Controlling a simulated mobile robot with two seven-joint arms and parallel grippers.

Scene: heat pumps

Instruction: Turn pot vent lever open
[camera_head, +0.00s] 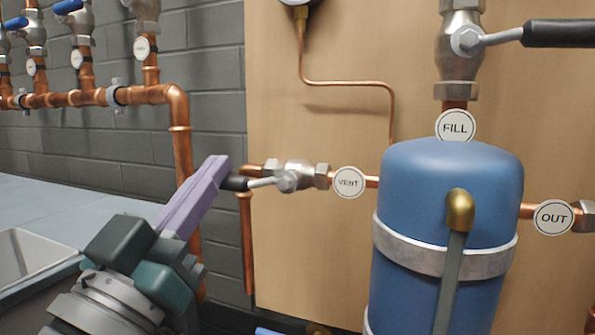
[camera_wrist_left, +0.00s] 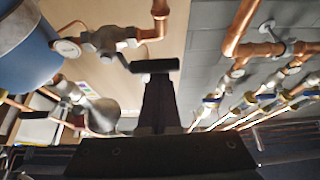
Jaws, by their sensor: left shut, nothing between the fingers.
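The blue pot (camera_head: 440,240) stands at the right in the head view. A round VENT tag (camera_head: 349,181) hangs on the copper pipe at its left, beside the vent valve (camera_head: 295,176). The vent lever (camera_head: 263,182) runs left from the valve, along the pipe, to a black grip. My left gripper (camera_head: 218,168) is shut and empty, its purple fingers tilted up at the grip's left end; whether they touch is unclear. In the left wrist view the black lever grip (camera_wrist_left: 155,66) lies across the tips of my shut fingers (camera_wrist_left: 160,85). My right gripper is not in view.
A fill valve with its lever (camera_head: 500,37) sits above the pot, and an OUT tag (camera_head: 554,217) is at its right. Copper pipes (camera_head: 180,140) and blue-handled valves (camera_head: 72,8) line the grey wall at left. A sink (camera_head: 30,255) is at lower left.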

